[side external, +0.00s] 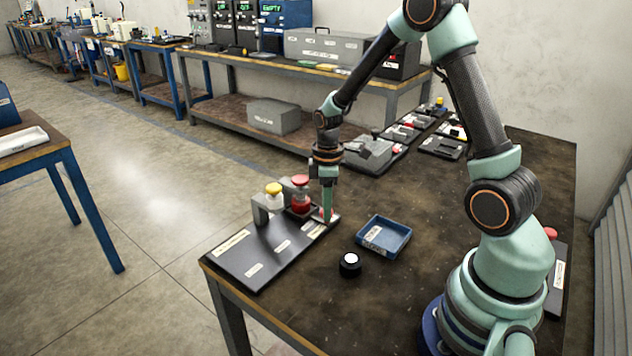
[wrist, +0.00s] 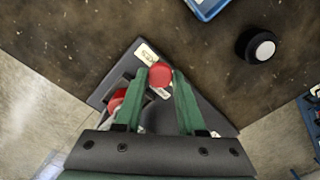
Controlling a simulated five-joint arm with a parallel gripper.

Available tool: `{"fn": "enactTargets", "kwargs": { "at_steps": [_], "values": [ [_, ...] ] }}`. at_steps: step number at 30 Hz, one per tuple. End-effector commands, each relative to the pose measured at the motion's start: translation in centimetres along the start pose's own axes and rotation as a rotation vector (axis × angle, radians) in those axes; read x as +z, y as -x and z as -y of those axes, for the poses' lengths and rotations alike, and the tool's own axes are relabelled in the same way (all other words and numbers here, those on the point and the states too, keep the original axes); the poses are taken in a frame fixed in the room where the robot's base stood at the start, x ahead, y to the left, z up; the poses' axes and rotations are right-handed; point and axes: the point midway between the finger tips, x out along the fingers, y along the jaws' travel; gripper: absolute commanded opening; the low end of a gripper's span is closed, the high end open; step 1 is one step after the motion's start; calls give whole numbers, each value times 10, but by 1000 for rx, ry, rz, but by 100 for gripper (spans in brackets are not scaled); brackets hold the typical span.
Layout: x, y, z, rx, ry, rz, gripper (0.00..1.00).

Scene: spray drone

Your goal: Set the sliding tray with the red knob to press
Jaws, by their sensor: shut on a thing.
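My gripper (side external: 327,211) is at the right end of a dark base plate (side external: 268,259). In the wrist view its green fingers (wrist: 160,76) are shut on a round red knob (wrist: 160,73); in the side view only a bit of red shows beside the fingertips. A red-topped piece (side external: 300,195) stands left of my gripper, apparently on the dark sliding tray (side external: 297,214), which is largely hidden. It shows as a red piece (wrist: 116,100) left of the fingers in the wrist view. A grey bracket with a yellow knob (side external: 273,188) stands left of it.
White labels lie on the plate, too small to read. A blue open bin (side external: 384,238) and a black cylinder with a white top (side external: 350,265) stand to the right. More fixtures (side external: 370,153) line the back of the table. The middle of the table is mostly clear.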

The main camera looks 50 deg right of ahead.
Motion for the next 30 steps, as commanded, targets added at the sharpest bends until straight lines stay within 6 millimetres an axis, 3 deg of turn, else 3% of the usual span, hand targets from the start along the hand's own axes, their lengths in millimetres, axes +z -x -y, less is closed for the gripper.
{"fn": "enactTargets", "kwargs": {
  "at_steps": [1, 3, 16, 30],
  "values": [
    [3, 1, -6, 8, -13, -6, 46],
    [3, 1, -5, 8, -12, -6, 69],
    [2, 8, -4, 6, -9, -4, 69],
    [2, 96, -4, 10, -10, -7, 69]
  ]
}}
